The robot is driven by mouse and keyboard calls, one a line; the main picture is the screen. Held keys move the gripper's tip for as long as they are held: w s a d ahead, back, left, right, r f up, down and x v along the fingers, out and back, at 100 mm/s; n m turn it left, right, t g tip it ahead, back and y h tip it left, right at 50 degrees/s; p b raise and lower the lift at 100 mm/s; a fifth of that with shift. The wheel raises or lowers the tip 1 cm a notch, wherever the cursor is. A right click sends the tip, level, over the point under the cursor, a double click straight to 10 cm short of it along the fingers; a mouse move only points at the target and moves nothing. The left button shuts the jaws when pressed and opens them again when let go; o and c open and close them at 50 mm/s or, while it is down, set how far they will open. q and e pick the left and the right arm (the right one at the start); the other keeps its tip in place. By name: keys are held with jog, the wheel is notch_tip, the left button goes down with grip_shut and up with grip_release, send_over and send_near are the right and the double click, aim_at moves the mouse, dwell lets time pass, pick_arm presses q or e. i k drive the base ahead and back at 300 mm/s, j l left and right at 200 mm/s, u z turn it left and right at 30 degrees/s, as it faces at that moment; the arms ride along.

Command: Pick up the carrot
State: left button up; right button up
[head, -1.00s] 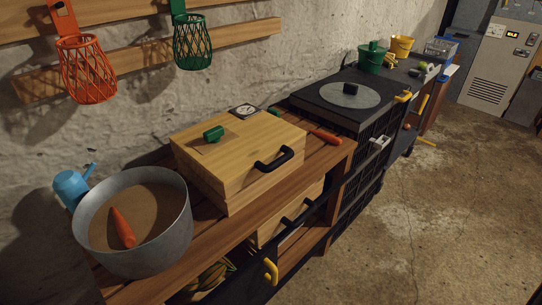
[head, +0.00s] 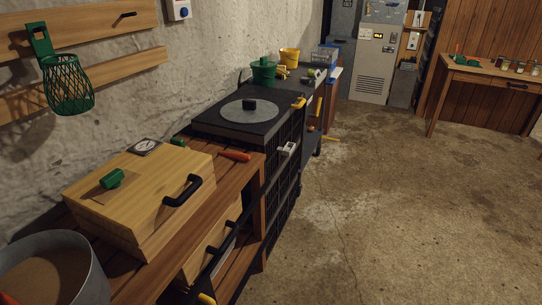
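The carrot (head: 8,298) is only a small orange sliver at the bottom left corner, inside a grey metal pot (head: 97,285). Most of it is cut off by the frame edge. The pot holds something brown and is itself partly out of view. A second long orange-red thing (head: 235,155) lies on the wooden bench behind the wooden box; I cannot tell if it is a carrot or a tool handle. Neither of my grippers shows in the head view.
A wooden box (head: 140,195) with a black handle sits on the bench (head: 150,283). Beyond it is a black stove-like unit (head: 240,125). A green wire basket (head: 68,85) hangs on the wall. The concrete floor (head: 400,200) is open at right, with a wooden table (head: 480,75) far off.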

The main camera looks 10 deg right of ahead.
aim_at(239, 156)
jog(key=u, duration=1.6)
jog(key=z, duration=1.6)
jog(key=i+l+u, duration=0.1)
jog(key=i+l, duration=0.35)
jog(key=i, duration=0.1)
